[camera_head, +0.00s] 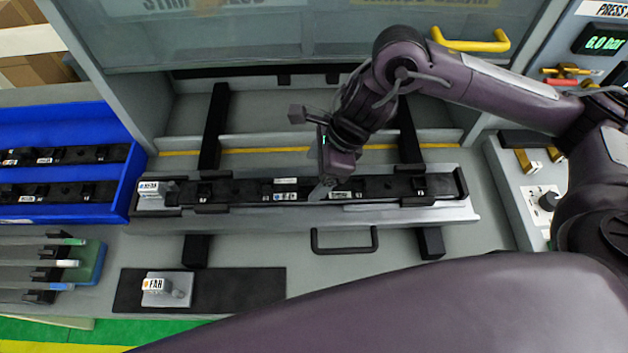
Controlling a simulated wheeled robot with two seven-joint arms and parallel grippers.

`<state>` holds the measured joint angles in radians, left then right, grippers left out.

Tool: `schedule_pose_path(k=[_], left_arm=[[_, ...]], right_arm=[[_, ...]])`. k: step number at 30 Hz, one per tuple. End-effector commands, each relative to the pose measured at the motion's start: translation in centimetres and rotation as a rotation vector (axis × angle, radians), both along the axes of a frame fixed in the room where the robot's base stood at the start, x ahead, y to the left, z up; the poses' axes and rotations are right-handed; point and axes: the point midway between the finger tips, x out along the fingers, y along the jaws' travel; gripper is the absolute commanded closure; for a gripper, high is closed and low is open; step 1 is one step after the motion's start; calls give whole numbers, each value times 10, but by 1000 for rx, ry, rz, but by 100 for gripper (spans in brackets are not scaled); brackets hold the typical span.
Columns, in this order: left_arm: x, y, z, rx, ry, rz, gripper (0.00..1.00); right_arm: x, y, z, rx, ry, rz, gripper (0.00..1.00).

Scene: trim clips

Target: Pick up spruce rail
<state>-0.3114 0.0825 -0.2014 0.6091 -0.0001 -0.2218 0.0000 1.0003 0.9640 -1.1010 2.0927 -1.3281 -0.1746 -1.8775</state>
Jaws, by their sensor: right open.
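A long black rail (375,188) lies in the grey fixture (455,211) in the middle, with small clips and labels along its top. I cannot read any label that marks a rail as spruce. My right gripper (324,180) is open, tipped down over the middle of this rail. Its grey fingertip is close to the rail's top; I cannot tell if it touches. The gripper and wrist hide a little of the fixture behind. My left gripper is not in view.
A blue bin (62,115) at left holds black rails with clips. More rails with coloured ends (68,264) lie at lower left. A labelled block (162,288) sits on a black mat (240,288). A yellow handle (470,43) and a control panel (590,60) stand at right.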

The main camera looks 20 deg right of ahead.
Motion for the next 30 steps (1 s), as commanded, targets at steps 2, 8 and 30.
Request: schedule_pose_path(k=[2,8,30], left_arm=[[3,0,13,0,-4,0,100],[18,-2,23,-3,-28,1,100],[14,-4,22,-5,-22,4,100]], right_arm=[[-3,0,-9,-2,8,-2,20],[-1,8,-36,0,4,-1,20],[0,10,-42,-1,0,-1,78]])
